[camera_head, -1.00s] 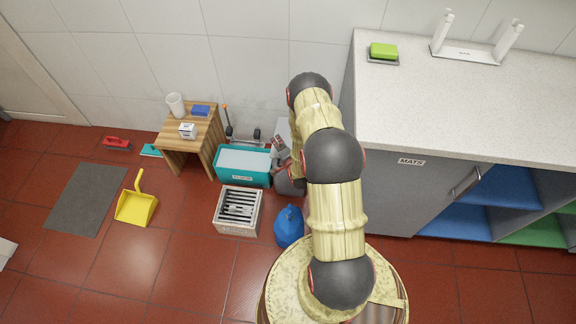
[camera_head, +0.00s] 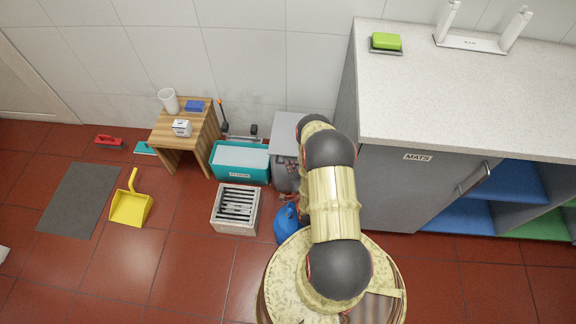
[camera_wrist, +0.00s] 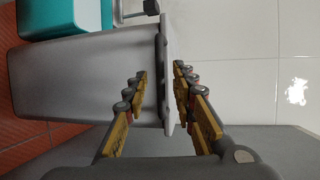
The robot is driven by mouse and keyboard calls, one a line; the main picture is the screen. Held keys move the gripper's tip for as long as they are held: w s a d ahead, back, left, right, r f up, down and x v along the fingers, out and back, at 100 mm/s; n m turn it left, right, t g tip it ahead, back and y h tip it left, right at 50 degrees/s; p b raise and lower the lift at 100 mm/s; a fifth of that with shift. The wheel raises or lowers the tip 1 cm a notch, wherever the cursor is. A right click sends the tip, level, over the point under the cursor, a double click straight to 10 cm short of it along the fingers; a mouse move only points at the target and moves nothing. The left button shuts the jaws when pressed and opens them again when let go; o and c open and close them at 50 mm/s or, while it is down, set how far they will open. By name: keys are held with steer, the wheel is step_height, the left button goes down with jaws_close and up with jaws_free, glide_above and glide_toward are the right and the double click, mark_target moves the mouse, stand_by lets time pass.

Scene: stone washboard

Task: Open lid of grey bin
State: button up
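The grey bin (camera_head: 286,176) stands beside the grey cabinet in the head view, partly hidden by my arm. Its flat grey lid (camera_head: 291,123) lies on top and looks closed. In the wrist view the bin (camera_wrist: 85,75) appears on its side because of the camera angle, with the lid edge (camera_wrist: 167,70) running along its rim. My gripper (camera_wrist: 161,75) is open, with one finger on the bin-body side and the other on the outer side of the lid edge. I cannot tell whether either finger touches it. In the head view my arm hides most of the gripper.
A teal box (camera_head: 240,162) stands left of the bin, with a white slatted crate (camera_head: 236,210) in front. A blue container (camera_head: 287,225) is close to my base. The grey cabinet (camera_head: 395,190) stands right of the bin.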

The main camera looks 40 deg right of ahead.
steer(key=shift+x, duration=1.2)
steer(key=shift+c, duration=1)
steer(key=c, duration=0.4)
jaws_close()
